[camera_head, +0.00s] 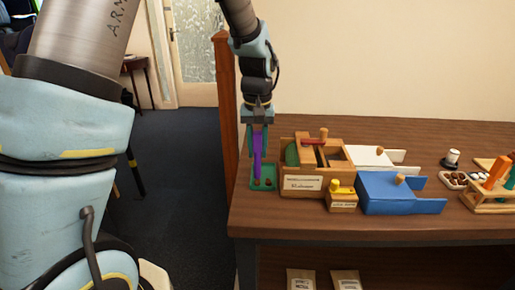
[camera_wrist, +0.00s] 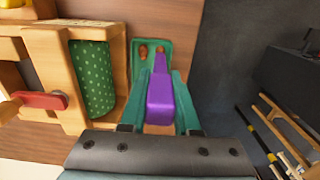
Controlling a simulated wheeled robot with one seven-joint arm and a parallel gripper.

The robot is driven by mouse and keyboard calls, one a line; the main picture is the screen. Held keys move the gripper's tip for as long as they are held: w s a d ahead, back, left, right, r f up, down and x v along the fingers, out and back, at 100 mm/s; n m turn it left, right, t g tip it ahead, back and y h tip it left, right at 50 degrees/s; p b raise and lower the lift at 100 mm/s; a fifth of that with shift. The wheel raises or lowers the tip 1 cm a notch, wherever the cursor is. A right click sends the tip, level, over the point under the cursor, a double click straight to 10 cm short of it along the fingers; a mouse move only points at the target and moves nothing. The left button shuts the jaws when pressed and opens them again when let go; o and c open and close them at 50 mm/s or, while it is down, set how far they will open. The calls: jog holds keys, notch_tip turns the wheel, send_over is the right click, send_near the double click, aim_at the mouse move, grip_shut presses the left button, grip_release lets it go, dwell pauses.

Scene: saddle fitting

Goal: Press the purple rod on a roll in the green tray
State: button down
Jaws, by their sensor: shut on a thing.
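My gripper (camera_head: 258,141) is shut on the purple rod (camera_head: 257,165) and holds it pointing down over the green tray (camera_head: 272,170). In the wrist view the purple rod (camera_wrist: 160,100) sits between the two teal fingers (camera_wrist: 160,112), its narrow end over the green tray (camera_wrist: 137,68). Two small brown rolls (camera_wrist: 143,52) lie at the far end of the tray. The rod's tip is close to the right-hand roll (camera_wrist: 161,49); I cannot tell whether it touches it.
A wooden box with a green dotted roller (camera_wrist: 92,80) and a red-handled piece (camera_wrist: 40,99) stands beside the tray. Blue (camera_head: 392,193) and white (camera_head: 372,157) boxes stand further right. The table's left edge is close to the tray.

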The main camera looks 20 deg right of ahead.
aim_at(257, 132)
jog(key=shift+f+b, duration=0.5)
jog(key=shift+f, duration=0.6)
dwell(1.4)
jog(key=shift+r, duration=0.1)
jog(key=shift+r+p, duration=2.85)
jog(key=shift+r, duration=0.65)
